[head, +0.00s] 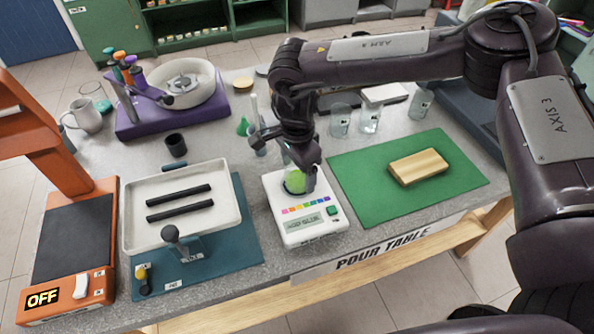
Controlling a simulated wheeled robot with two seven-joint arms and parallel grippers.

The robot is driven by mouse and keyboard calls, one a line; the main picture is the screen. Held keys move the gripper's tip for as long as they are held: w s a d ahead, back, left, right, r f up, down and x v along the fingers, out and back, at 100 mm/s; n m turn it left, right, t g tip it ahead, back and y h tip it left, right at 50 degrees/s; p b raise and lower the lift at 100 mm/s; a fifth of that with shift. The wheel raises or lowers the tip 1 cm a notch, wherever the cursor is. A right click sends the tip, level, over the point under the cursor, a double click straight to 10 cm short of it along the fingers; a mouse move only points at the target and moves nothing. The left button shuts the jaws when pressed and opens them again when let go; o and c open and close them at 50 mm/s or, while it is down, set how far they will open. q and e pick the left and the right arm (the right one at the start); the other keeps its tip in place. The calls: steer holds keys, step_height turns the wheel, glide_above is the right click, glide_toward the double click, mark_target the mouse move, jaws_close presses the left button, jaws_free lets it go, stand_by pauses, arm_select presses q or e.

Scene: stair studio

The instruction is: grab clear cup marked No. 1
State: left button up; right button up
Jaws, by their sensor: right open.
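Three clear cups stand at the back of the table: a left cup (340,121), a middle cup (370,118) and a right cup (420,104). Small labels show on some, but I cannot read which is No. 1. My right gripper (303,178) points down over the white scale (310,226), left of and nearer than these cups. It is open, with its fingers at a round green thing (294,181) on the scale. The fingers partly hide the green thing, and I cannot tell whether they touch it. My left gripper is out of view.
A green mat (350,175) with a wooden block (418,166) lies right of the scale. A white tray (140,215) with dark bars is to its left. A purple stand (150,122), mug (85,116) and green funnel (243,126) stand farther back.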

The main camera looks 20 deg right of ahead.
steer(key=shift+s, duration=0.1)
steer(key=c, duration=1.2)
